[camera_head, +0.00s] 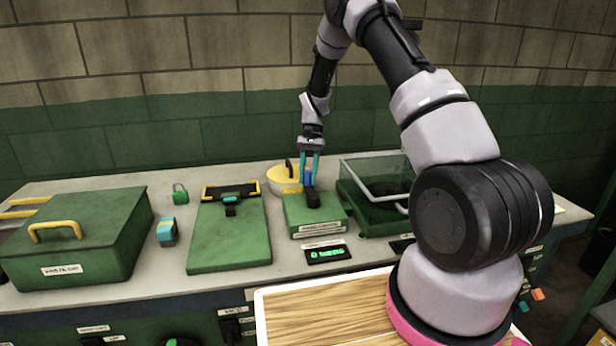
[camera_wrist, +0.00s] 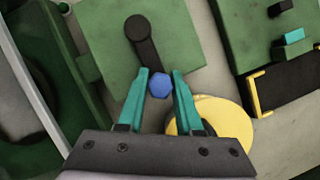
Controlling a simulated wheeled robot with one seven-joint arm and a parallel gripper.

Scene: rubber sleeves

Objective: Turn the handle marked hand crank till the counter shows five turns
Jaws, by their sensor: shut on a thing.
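The hand crank is a green box (camera_head: 300,213) on the bench with a black crank arm (camera_wrist: 143,45) and a blue knob (camera_wrist: 160,86). The knob also shows in the head view (camera_head: 308,177). My gripper (camera_wrist: 161,80) points down over the box, with its teal fingers on both sides of the blue knob, shut on it. In the wrist view the arm runs from its pivot on the box down to the knob. The counter (camera_head: 327,254) in front of the box reads 0 turns in green. The label on the box is too small to read surely.
A clear-lidded green box (camera_head: 375,222) stands right of the crank. A yellow round lid (camera_head: 284,178) lies behind it. A green board with a black and yellow latch (camera_head: 229,240) is at left.

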